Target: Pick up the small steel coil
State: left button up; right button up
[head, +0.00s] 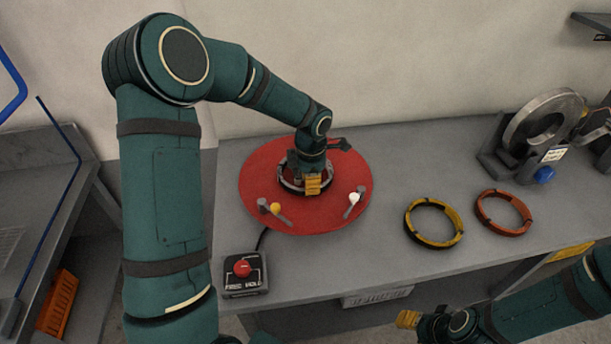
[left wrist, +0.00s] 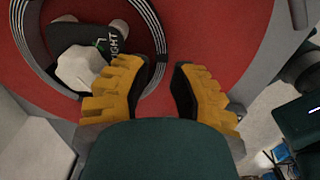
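The small steel coil (head: 289,184), a thin grey ring with dark bands, lies on the red round turntable (head: 258,182). My left gripper (head: 313,185) points down over its near rim. In the left wrist view the coil (left wrist: 162,42) curves around a pale hex-headed part (left wrist: 80,67). The yellow left fingers (left wrist: 163,85) are apart, with the coil's rim close to the left fingertip. I cannot tell whether they touch. Part of the coil is hidden behind the gripper. My right gripper (head: 408,320) is low in the head view, away from the table; its opening is unclear.
A yellow ring (head: 409,222) and an orange ring (head: 481,209) lie on the grey table right of the turntable. A large steel coil (head: 515,128) stands at the far right. A red-button box (head: 243,287) sits at the front left. Yellow-tipped and white-tipped pegs flank the turntable's front.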

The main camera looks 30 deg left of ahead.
pick_arm(q)
notch_tip(320, 180, down, 3)
jog(key=shift+s+f+b, duration=0.1)
jog(key=shift+s+b, duration=0.05)
jog(key=shift+b, duration=0.3)
jog(key=shift+a+f, duration=0.1)
grip_shut()
notch_tip(320, 180, up, 10)
jog(key=shift+r+p, duration=0.1)
jog(key=shift+p, duration=0.45)
notch_tip(320, 180, up, 7)
jog(key=p, duration=0.4)
